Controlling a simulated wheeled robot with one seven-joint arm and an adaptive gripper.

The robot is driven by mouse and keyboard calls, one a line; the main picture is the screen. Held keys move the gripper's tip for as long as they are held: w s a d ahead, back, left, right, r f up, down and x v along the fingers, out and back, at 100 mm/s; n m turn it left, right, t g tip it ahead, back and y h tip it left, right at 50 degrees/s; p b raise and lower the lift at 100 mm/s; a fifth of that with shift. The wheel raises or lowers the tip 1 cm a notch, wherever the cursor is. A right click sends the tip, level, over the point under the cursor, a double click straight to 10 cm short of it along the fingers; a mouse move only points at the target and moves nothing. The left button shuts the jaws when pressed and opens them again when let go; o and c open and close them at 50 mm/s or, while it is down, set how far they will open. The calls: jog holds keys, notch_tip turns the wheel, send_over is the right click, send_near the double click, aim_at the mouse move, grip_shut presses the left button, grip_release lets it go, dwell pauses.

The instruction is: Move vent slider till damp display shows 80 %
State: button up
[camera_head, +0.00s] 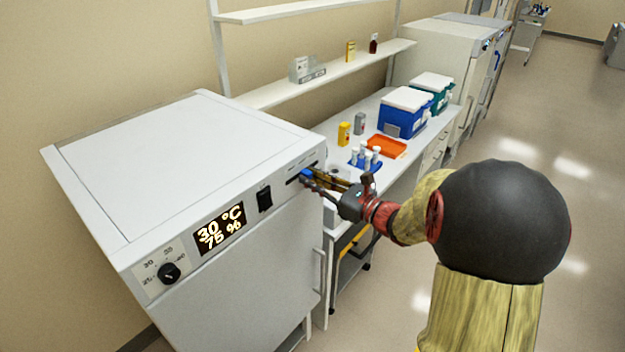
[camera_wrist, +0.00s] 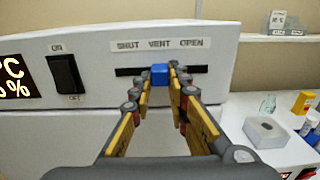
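The white incubator (camera_head: 130,170) has a damp display (camera_head: 219,229) reading 30 °C and 75 %. The vent slider's blue knob (camera_wrist: 159,76) sits in a dark slot between the labels SHUT on the left and OPEN on the right, near the middle. My gripper (camera_wrist: 160,80) has its yellow-padded fingers on either side of the knob, closed in close around it. The fingertips partly hide the slot. In the head view, my gripper (camera_head: 309,175) reaches the panel's right end from the right. The wrist view shows only the display's right edge.
A black ON/OFF switch (camera_wrist: 66,74) is left of the slot. A temperature dial (camera_head: 169,272) is at the panel's far left. A bench (camera_head: 400,165) to the right holds a blue cooler (camera_head: 402,118), an orange tray (camera_head: 385,146) and tubes. Open floor lies right.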

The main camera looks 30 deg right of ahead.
grip_shut()
dwell(0.4)
jog(key=shift+s+a, duration=0.3)
jog(key=shift+a, duration=0.55)
jog(key=o, duration=0.6)
grip_release()
jog(key=shift+d, duration=0.1)
jog(key=shift+c, duration=0.2)
jog(key=v, duration=1.2)
